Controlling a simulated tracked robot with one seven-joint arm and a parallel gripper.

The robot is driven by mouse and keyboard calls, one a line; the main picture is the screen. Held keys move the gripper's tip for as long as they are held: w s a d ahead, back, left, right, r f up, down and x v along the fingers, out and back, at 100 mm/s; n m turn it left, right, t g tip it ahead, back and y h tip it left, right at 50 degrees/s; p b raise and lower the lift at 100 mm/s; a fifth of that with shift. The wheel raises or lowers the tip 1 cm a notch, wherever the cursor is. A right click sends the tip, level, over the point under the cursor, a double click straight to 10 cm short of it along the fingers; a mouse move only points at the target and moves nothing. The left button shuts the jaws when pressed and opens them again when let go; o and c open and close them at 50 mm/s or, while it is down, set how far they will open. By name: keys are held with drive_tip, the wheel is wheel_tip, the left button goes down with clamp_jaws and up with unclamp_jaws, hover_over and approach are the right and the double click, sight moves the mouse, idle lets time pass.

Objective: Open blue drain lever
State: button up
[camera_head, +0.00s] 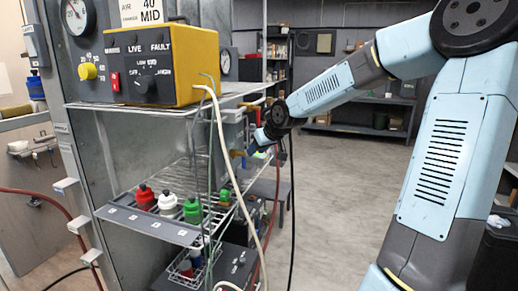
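My light-blue arm reaches from the right to the right side of the metal rack. My gripper (252,150) is small and dark at the arm's end, beside a grey box-shaped unit (232,132) under the upper shelf. I cannot tell whether its fingers are open or shut, or whether they touch anything. A small blue patch (262,138) shows at the arm's end; I cannot tell whether it is the drain lever or part of my wrist. No blue drain lever shows clearly elsewhere.
A yellow control box (180,62) stands on the upper shelf. Red, white and green capped bottles (168,203) stand on the wire shelf (150,226) below. A pale hose (222,150) and dark cables hang at the rack's front. The floor (345,190) behind my arm is clear.

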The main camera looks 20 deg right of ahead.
drive_tip(key=shift+s+d+r, duration=0.1)
drive_tip(key=shift+s+r, duration=0.25)
idle(0.6)
drive_tip(key=s+a+f+g+h, duration=0.35)
drive_tip(key=s+f, duration=0.25)
drive_tip(key=s, duration=0.2)
drive_tip(key=s+d+r+m, duration=0.1)
drive_tip(key=s+r, duration=0.2)
drive_tip(key=s, duration=0.6)
drive_tip(key=s+d+r+m, duration=0.1)
drive_tip(key=s+r, duration=0.3)
drive_tip(key=s, duration=0.5)
drive_tip(key=s+r+m, duration=0.2)
drive_tip(key=s+r, duration=0.1)
drive_tip(key=s, duration=0.7)
drive_tip(key=shift+d+r+t, duration=0.35)
drive_tip(key=shift+d+t, duration=0.05)
drive_tip(key=shift+t, duration=0.05)
